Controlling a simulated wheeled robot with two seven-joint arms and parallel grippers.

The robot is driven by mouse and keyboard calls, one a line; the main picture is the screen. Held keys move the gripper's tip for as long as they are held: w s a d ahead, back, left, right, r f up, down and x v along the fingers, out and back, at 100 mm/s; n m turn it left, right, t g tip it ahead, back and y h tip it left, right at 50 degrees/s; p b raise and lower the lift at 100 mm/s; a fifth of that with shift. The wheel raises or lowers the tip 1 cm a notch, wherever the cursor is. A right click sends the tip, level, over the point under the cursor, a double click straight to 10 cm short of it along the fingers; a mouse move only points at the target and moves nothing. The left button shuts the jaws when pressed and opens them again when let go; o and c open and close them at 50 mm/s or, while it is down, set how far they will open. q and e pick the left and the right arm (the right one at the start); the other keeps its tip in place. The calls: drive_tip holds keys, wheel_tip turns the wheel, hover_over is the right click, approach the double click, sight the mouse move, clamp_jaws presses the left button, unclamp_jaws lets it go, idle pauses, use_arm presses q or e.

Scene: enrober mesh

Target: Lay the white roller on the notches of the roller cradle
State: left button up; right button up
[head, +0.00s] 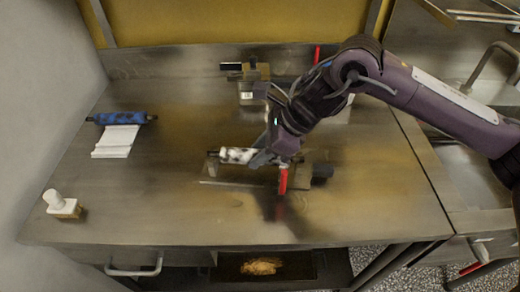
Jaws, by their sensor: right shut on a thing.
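The white roller (238,155), a short cylinder with dark patches, lies roughly level near the middle of the steel table. My right gripper (261,159) comes from the right and is shut on it near its right end, which the gripper hides. A low metal fixture (308,183), seemingly the roller cradle, shows below and right of the gripper. Its notches are too small and too covered to make out. I cannot tell whether the roller touches it. My left gripper is not in view.
A blue roller (120,118) with a white sheet (116,140) lies at left. A white-topped block (62,205) stands front left. A metal box (247,92) stands behind the gripper. A red upright piece (283,181) is close to it. The table's front middle is clear.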

drive_tip(key=shift+b, duration=0.3)
idle(0.5)
drive_tip(key=shift+f+b, duration=0.6)
drive_tip(key=shift+b, duration=0.1)
idle(0.5)
drive_tip(key=o, duration=1.2)
drive_tip(key=shift+r+p, duration=1.9)
drive_tip(key=shift+r, duration=1.65)
drive_tip(key=shift+r, duration=0.1)
